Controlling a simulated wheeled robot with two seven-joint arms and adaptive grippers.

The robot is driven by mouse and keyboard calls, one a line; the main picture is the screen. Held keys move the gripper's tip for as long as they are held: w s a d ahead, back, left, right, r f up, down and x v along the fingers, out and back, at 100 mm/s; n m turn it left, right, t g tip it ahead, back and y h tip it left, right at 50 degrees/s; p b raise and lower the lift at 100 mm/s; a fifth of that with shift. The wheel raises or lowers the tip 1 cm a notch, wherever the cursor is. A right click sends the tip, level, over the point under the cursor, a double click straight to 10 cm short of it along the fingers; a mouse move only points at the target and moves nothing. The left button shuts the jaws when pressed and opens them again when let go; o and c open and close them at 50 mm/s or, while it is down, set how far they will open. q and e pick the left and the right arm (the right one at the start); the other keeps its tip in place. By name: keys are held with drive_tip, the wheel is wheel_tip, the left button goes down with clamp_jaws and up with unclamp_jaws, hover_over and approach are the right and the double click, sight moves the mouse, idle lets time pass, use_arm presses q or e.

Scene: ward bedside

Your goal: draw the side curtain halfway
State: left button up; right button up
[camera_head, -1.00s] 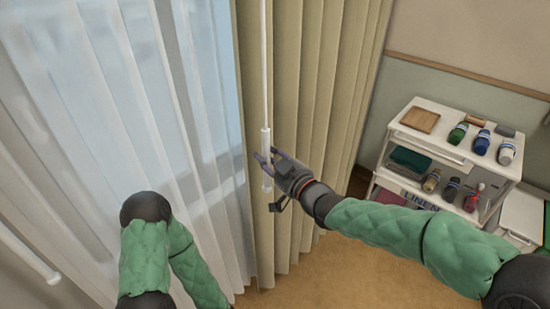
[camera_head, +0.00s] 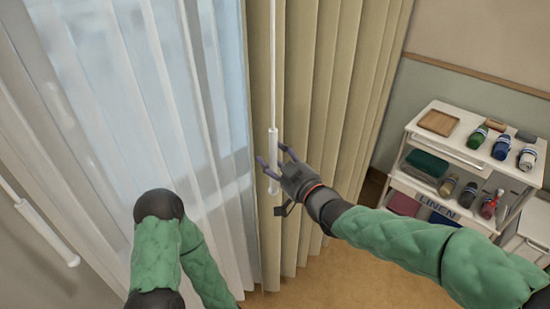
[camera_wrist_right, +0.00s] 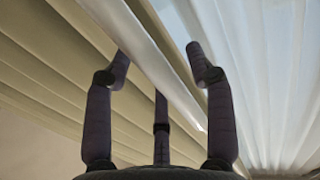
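The beige side curtain (camera_head: 311,90) hangs in folds, gathered to the right of the window. A white pull wand (camera_head: 273,150) hangs in front of its left edge. My right gripper (camera_head: 273,164) is at the lower part of the wand. In the right wrist view, the wand (camera_wrist_right: 165,70) passes between the spread fingers (camera_wrist_right: 157,62), with gaps visible on both sides. The fingers are open around it. My left arm shows at the bottom left of the head view, but its gripper is out of view.
A sheer white curtain (camera_head: 165,150) covers the window at left. Another white wand (camera_head: 45,232) hangs at far left. A white cart (camera_head: 470,160) with several bottles and a linen label stands at right. Brown floor (camera_head: 345,275) shows below.

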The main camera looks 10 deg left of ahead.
drive_tip(key=shift+d, duration=0.1)
drive_tip(key=v, duration=1.2)
idle(0.4)
drive_tip(key=w+d+f+m+g+h, duration=0.1)
drive_tip(key=d+f+m+g+h, duration=0.2)
drive_tip(key=f, duration=1.3)
drive_tip(key=d+f+m+g+h, duration=0.2)
drive_tip(key=d+f+m+h, duration=0.15)
drive_tip(key=f, duration=1.15)
drive_tip(key=s+d+f+m+g+h, duration=0.1)
drive_tip(key=s+f+g, duration=0.3)
drive_tip(key=s+f, duration=0.5)
drive_tip(key=s+d+f+m+g, duration=0.3)
drive_tip(key=s+f, duration=0.7)
drive_tip(key=f, duration=0.3)
drive_tip(key=shift+d+f+g+h, duration=0.2)
drive_tip(key=shift+f+g+h, duration=0.1)
drive_tip(key=shift+g+h, duration=0.1)
drive_tip(key=shift+s+m, duration=0.1)
drive_tip(key=shift+m, duration=0.15)
